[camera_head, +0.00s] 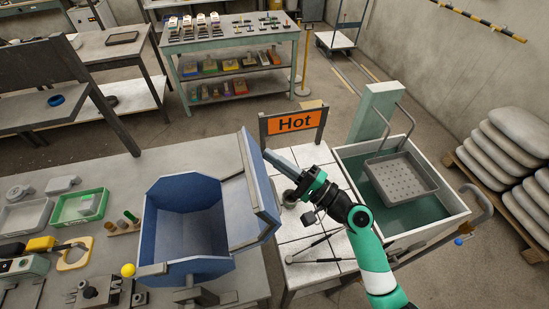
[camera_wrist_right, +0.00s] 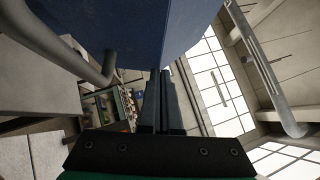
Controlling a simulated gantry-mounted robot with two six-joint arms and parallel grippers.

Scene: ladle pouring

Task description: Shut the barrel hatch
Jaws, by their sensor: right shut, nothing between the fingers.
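The blue barrel (camera_head: 185,235) stands on the grey table in the head view, its mouth open upward. Its hatch (camera_head: 252,190), a blue panel with a grey frame, stands open at the barrel's right side. My right gripper (camera_head: 268,156) is shut and empty at the far right edge of the hatch. Whether it touches the hatch I cannot tell. In the right wrist view the closed fingers (camera_wrist_right: 160,100) point up at a blue surface (camera_wrist_right: 130,25), with a grey bent bar to the left. My left gripper is out of view.
An orange "Hot" sign (camera_head: 295,122) stands behind my right gripper. To the right is a water tank (camera_head: 455,218) with a perforated basket (camera_head: 400,172).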

